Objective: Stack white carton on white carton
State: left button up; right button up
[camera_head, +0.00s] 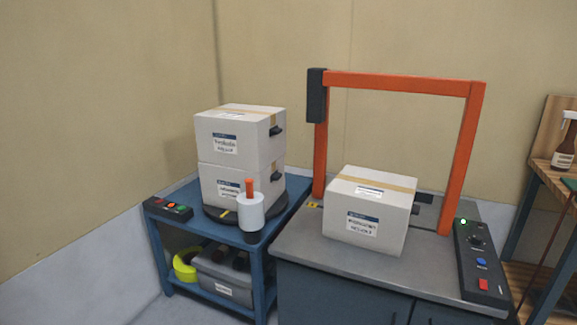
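One white carton (240,139) with brown tape, a label and a dark side handle sits squarely on top of another white carton (228,185). The lower one stands on a round black turntable (217,213) on a blue table. A third white carton (368,211), with brown tape and a label, sits alone on the grey top of a cabinet, in front of an orange frame. Neither of my grippers is in view.
The orange frame (402,84) arches over the cabinet top (300,241). A white roll with an orange handle (250,211) stands at the blue table's (186,196) front corner. Button boxes sit left (167,208) and right (480,264). A wooden shelf with a spray bottle (566,145) stands far right.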

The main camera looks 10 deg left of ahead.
aim_at(374, 183)
jog(key=i+j+u, duration=0.3)
jog(key=i, duration=0.25)
jog(key=i+u, duration=0.25)
jog(key=i, duration=0.3)
jog(key=i+j+z, duration=0.4)
jog(key=i+j, duration=0.15)
jog(key=j, duration=0.35)
jog(key=i+j+z, duration=0.15)
jog(key=j+z, duration=0.4)
jog(key=j, duration=0.3)
jog(key=i, duration=0.05)
